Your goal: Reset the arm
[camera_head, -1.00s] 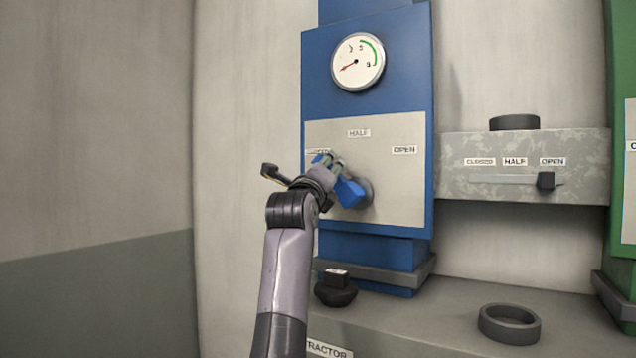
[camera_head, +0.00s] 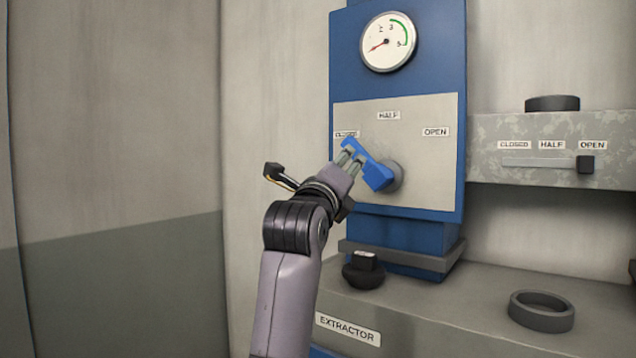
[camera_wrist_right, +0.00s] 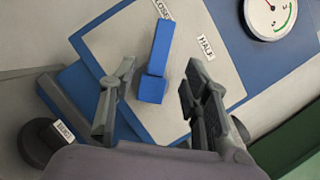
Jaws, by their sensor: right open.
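The right arm's gripper (camera_head: 348,160) is open in front of the blue lever (camera_head: 372,168) on the pale plate (camera_head: 425,185) of the blue cabinet. The lever points up and left, its free end near the CLOSED label (camera_head: 346,134). In the right wrist view the lever (camera_wrist_right: 157,62) shows between the two spread fingers, with a gap on each side. Its depth relative to the fingertips is hard to tell. My left gripper is not in view.
A round gauge (camera_head: 388,42) above the plate has its red needle low at the left. At right, a grey panel (camera_head: 490,165) has a black slider (camera_head: 585,164) at OPEN. A black knob (camera_head: 364,271) and dark ring (camera_head: 541,311) are on the grey ledge (camera_head: 450,310). The left side is free.

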